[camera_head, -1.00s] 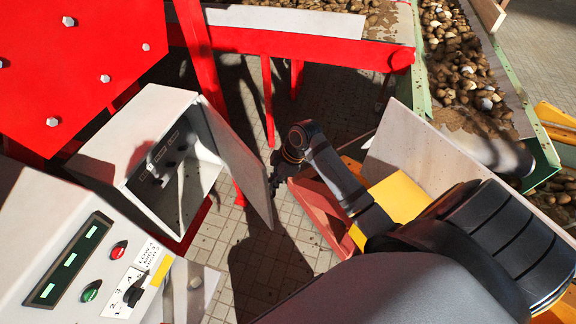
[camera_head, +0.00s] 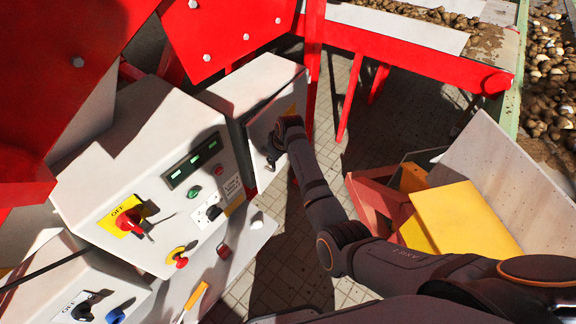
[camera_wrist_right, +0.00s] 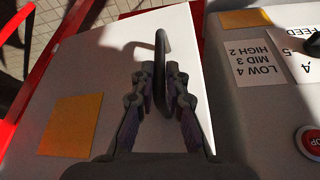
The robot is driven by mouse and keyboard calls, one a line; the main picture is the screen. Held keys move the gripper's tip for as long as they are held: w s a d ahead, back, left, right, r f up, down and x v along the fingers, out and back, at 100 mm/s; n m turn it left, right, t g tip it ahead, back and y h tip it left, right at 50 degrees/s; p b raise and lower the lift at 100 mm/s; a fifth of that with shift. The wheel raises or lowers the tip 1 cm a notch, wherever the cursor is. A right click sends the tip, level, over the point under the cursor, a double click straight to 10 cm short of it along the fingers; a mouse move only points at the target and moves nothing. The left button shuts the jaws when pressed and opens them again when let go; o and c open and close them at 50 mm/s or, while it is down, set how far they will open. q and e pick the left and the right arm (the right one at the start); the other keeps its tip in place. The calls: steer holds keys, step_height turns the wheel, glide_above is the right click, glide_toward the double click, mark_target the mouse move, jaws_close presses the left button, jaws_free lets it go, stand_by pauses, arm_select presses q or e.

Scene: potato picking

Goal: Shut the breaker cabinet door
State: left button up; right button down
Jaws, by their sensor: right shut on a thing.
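The breaker cabinet (camera_head: 250,75) is a light grey box beside the control console in the head view. Its door (camera_head: 262,128) lies across the cabinet front, and the inside is hidden; I cannot tell whether a small gap remains. My right gripper (camera_head: 274,150) is at the door's outer face. In the right wrist view the door (camera_wrist_right: 115,60) shows with a yellow label and a dark bar handle (camera_wrist_right: 161,50). The gripper fingers (camera_wrist_right: 163,92) are shut on this handle, one on each side. My left gripper is not in view.
The control console (camera_head: 150,140) with knobs and buttons stands left of the cabinet. A red frame (camera_head: 420,62) runs behind. A yellow block (camera_head: 465,222) and a pale panel (camera_head: 505,175) stand right of my arm. Tiled floor (camera_head: 345,170) shows between.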

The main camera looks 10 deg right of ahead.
mark_target(260, 136)
steer(key=shift+w+a+f+b, duration=0.1)
steer(key=shift+w+a+b, duration=0.1)
steer(key=shift+w+a, duration=0.35)
steer(key=shift+w+a+f+b, duration=0.15)
steer(key=shift+w+a, duration=0.15)
steer(key=shift+a, duration=0.35)
steer(key=shift+w+a+r, duration=0.1)
steer(key=shift+a+r, duration=0.1)
steer(key=shift+r, duration=0.1)
steer(key=shift+a+r, duration=0.1)
steer(key=c, duration=1.6)
jaws_free()
steer(key=shift+w+a, duration=0.1)
steer(key=shift+w, duration=0.1)
steer(key=shift+o, duration=1.2)
steer(key=shift+w+a+f, duration=0.2)
steer(key=shift+s+d+r, duration=0.15)
steer(key=shift+d+r, duration=0.1)
steer(key=r, duration=0.9)
steer(key=shift+a+r, duration=0.2)
steer(key=shift+r, duration=0.1)
